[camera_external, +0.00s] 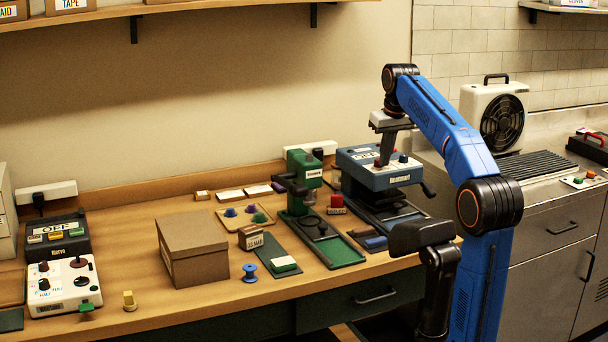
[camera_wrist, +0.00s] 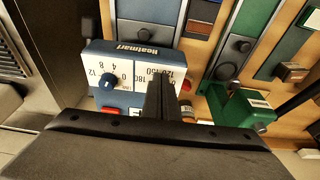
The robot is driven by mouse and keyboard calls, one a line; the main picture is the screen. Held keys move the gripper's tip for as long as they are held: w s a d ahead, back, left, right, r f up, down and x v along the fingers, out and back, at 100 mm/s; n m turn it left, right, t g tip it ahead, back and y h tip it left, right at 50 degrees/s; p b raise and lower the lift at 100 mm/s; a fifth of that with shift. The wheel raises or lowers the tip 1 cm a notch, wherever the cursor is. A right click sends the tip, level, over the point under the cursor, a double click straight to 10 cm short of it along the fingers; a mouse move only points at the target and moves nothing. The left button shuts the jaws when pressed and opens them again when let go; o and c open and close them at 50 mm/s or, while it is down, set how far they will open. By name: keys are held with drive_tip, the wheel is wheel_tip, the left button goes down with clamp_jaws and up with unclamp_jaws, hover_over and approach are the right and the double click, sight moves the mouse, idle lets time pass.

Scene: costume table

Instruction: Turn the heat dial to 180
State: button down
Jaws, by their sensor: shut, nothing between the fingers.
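The blue heat press (camera_external: 400,178), labelled Heatmark, stands at the right end of the wooden table. In the wrist view the press (camera_wrist: 115,52) shows a white panel with two printed scales. The left scale, with 0, 4, 8 and 12, has a blue knob (camera_wrist: 107,82). My gripper (camera_external: 383,164) is shut and points down at the press's top. In the wrist view my gripper (camera_wrist: 160,88) covers the middle of the right scale, so the heat dial's knob and setting are hidden. I cannot tell whether the fingertips touch it.
A green press (camera_external: 304,168) stands just left of the blue press. A steel counter (camera_external: 560,200) with a fan (camera_external: 497,118) is at right.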

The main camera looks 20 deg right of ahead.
drive_tip(key=shift+w+d, duration=0.1)
drive_tip(key=shift+d, duration=0.45)
idle(0.5)
drive_tip(key=shift+s+d, duration=0.15)
drive_tip(key=shift+s, duration=0.2)
drive_tip(key=w+v, duration=0.1)
drive_tip(key=v, duration=0.4)
drive_tip(key=shift+r, duration=0.55)
drive_tip(key=shift+w, duration=0.1)
drive_tip(key=shift+w+a+f, duration=0.1)
drive_tip(key=shift+a+f, duration=0.35)
drive_tip(key=shift+f, duration=0.55)
drive_tip(key=shift+w+a+f, duration=0.1)
drive_tip(key=shift+a+f, duration=0.3)
drive_tip(key=shift+f, duration=0.6)
drive_tip(key=shift+w+a+f, duration=0.1)
drive_tip(key=shift+a+f, duration=0.35)
drive_tip(key=shift+f, duration=0.55)
